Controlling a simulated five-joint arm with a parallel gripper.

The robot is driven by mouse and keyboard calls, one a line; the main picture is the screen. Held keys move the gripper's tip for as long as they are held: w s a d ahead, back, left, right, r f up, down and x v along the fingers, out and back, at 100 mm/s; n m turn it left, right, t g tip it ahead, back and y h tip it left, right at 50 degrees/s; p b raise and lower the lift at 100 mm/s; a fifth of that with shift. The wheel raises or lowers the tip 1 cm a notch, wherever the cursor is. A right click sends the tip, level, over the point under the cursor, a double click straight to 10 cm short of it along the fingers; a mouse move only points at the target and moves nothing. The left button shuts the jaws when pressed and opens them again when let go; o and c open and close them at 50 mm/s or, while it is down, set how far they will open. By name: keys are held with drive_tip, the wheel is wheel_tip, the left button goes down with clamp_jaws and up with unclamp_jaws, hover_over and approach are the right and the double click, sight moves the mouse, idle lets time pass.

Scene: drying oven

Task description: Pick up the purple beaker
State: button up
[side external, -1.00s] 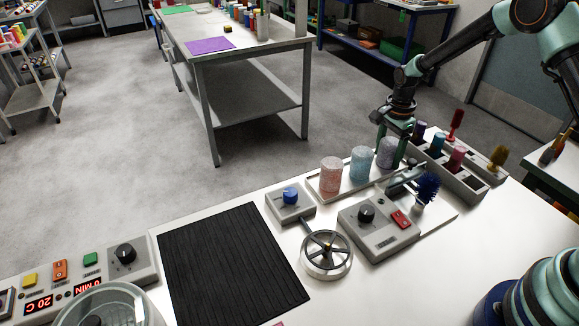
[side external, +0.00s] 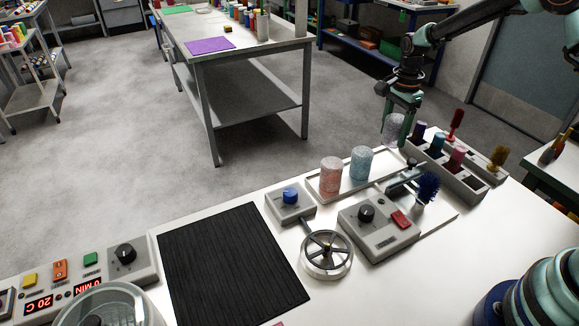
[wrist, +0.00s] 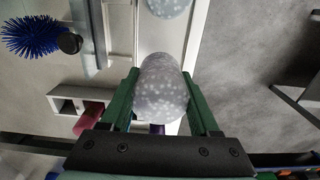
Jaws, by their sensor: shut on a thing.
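The purple beaker (side external: 394,129) is a pale greyish-purple speckled cylinder. My gripper (side external: 401,134) is shut on it and holds it raised above the back right end of the white tray (side external: 318,191). In the wrist view the beaker (wrist: 161,88) sits between the two green fingers of my gripper (wrist: 162,92). A pink speckled beaker (side external: 331,176) and a light blue speckled beaker (side external: 361,163) stand upright on the tray. Part of the blue one also shows at the top of the wrist view (wrist: 167,6).
A grey rack (side external: 470,183) with coloured items and brushes stands right of the tray. In front are a control box (side external: 377,231), a blue brush (side external: 428,187) and a handwheel (side external: 327,254). A black mat (side external: 232,265) lies left. The bench's far edge lies behind the tray.

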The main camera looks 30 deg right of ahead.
sight(397, 118)
wheel_tip(397, 118, up, 12)
drive_tip(key=shift+f, duration=0.1)
drive_tip(key=shift+r, duration=0.35)
drive_tip(key=shift+a+r, duration=0.1)
drive_tip(key=shift+a, duration=0.3)
drive_tip(key=s+a+f+n, duration=0.2)
drive_tip(key=s+a+f, duration=0.1)
drive_tip(key=a, duration=0.6)
drive_tip(key=s+a+f+n, duration=0.1)
drive_tip(key=s+a+f, duration=0.15)
drive_tip(key=a, duration=0.65)
drive_tip(key=s+a+f+n, duration=0.1)
drive_tip(key=s+a+f, duration=0.1)
drive_tip(key=s+a, duration=0.1)
drive_tip(key=s+a+f+n, duration=0.1)
drive_tip(key=s+a+f, duration=0.1)
drive_tip(key=s+a, duration=0.2)
drive_tip(key=s+a+f+n, duration=0.1)
drive_tip(key=s+a+f, duration=0.1)
drive_tip(key=s+a, duration=0.1)
drive_tip(key=shift+s+a, duration=0.35)
drive_tip(key=shift+s, duration=0.05)
drive_tip(key=shift+s+f, duration=0.1)
drive_tip(key=shift+f, duration=1.4)
drive_tip(key=shift+f, duration=0.15)
